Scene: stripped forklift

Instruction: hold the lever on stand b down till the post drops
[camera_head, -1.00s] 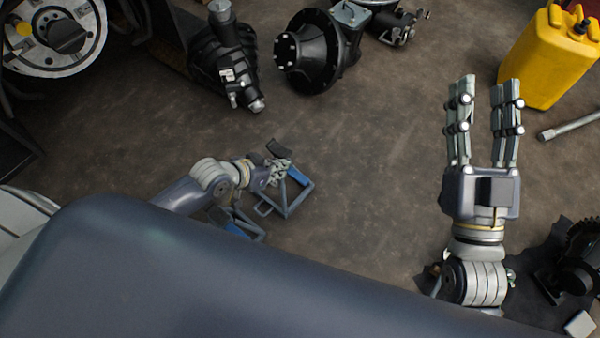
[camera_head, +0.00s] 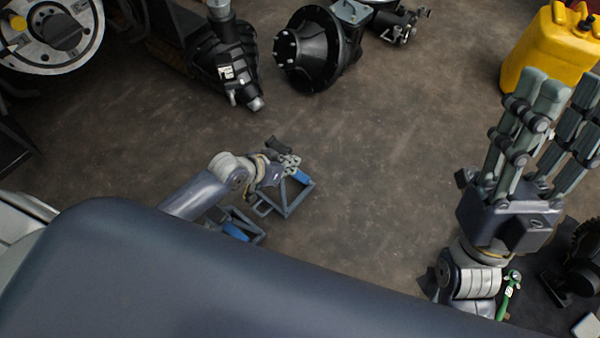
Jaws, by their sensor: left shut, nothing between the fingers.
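Two small grey-blue frame stands are on the floor at the centre left. The farther stand (camera_head: 298,202) has a blue part (camera_head: 301,177) near its top. The nearer stand (camera_head: 258,236) also has a blue part (camera_head: 236,231) and is partly hidden by my body. I see no lettering that tells which is stand b. My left gripper (camera_head: 289,163) is shut and empty at the farther stand, beside its blue part. I cannot tell whether it touches a lever; no lever or post shows clearly. My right gripper (camera_head: 548,120) is open and empty, fingers raised, at the right.
A yellow canister (camera_head: 545,50) stands at the upper right. A black drum-shaped part (camera_head: 312,50) and a black gearbox-like part (camera_head: 228,60) lie at the back. A dark gear part (camera_head: 583,255) is at the lower right. The middle floor is clear.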

